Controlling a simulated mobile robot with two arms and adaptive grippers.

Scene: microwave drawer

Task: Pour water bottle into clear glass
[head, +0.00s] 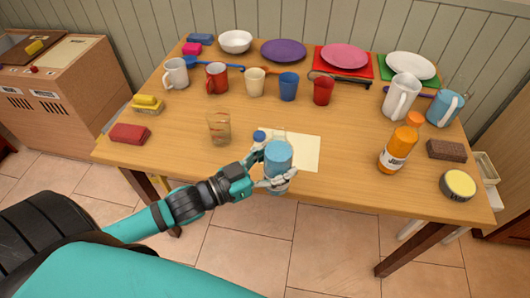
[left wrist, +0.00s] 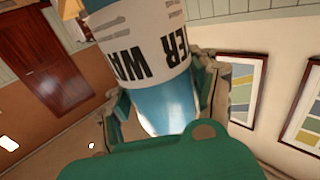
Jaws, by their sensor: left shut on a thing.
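The water bottle (head: 279,155) is light blue and is held at the front edge of the table, right of the clear glass. My left gripper (head: 274,178) is shut around it. In the left wrist view the bottle (left wrist: 143,45) fills the upper middle, with a white label whose dark letters read upside down, between the two fingers (left wrist: 160,100). The clear glass (head: 219,128) stands upright on the table, left of the bottle and apart from it. My right gripper is not in view.
A small blue round thing (head: 259,136) shows beside the bottle, near a cream sheet (head: 305,150). An orange juice bottle (head: 398,148) stands to the right. Several mugs and cups, including a red cup (head: 323,91), stand behind. A red block (head: 129,134) lies left; wood near the glass is clear.

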